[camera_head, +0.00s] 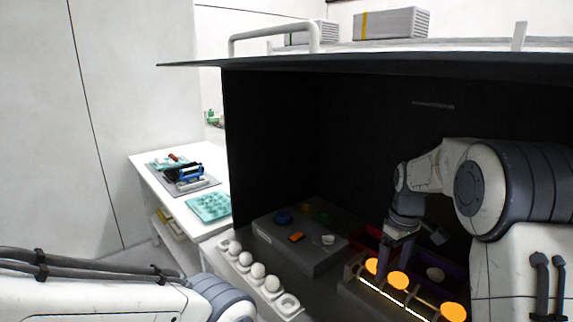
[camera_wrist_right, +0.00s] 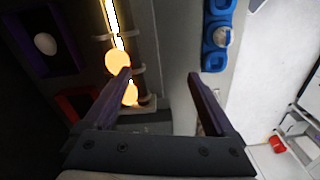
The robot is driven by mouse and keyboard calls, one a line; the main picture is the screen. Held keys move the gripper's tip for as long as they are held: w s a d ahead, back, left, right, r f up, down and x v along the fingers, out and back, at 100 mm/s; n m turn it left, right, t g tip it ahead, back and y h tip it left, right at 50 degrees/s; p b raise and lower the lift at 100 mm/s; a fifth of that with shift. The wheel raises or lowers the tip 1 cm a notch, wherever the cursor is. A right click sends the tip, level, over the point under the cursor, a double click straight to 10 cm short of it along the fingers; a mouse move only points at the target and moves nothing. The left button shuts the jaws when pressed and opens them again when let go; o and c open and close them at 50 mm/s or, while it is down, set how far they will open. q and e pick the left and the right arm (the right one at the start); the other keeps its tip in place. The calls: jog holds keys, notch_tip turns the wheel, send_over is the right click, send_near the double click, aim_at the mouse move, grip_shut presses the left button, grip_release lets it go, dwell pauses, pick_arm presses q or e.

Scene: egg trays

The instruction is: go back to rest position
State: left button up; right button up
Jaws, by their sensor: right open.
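My right gripper (camera_head: 400,236) is inside the dark booth, pointing down above the lit egg rack (camera_head: 396,296). In the right wrist view its two fingers (camera_wrist_right: 160,75) are apart with nothing between them. Glowing orange eggs (camera_head: 398,280) sit on the lit rack; they also show in the wrist view (camera_wrist_right: 118,61), where one finger overlaps an egg in the picture. Whether it touches cannot be told. My left arm enters at the lower left of the head view; its gripper is out of the picture.
A purple bin (camera_head: 455,275) with a white egg and a red bin (camera_head: 372,240) stand behind the rack. A grey control box (camera_head: 300,250) is left. A white side table (camera_head: 147,168) holds a teal tray (camera_head: 208,206).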

jog(key=s+a+r, duration=0.2)
jog(key=s+a, duration=0.5)
jog(key=a, duration=0.5)
jog(key=s+a+f, duration=0.1)
jog(key=s+a, duration=0.3)
jog(key=s, duration=0.8)
jog(key=s+a+f+n, duration=0.1)
jog(key=s+a, duration=0.3)
jog(key=s, duration=0.8)
jog(key=shift+a+y, duration=0.25)
jog(key=shift+y, duration=0.15)
jog(key=shift+f, duration=0.1)
jog(key=shift+d, duration=0.1)
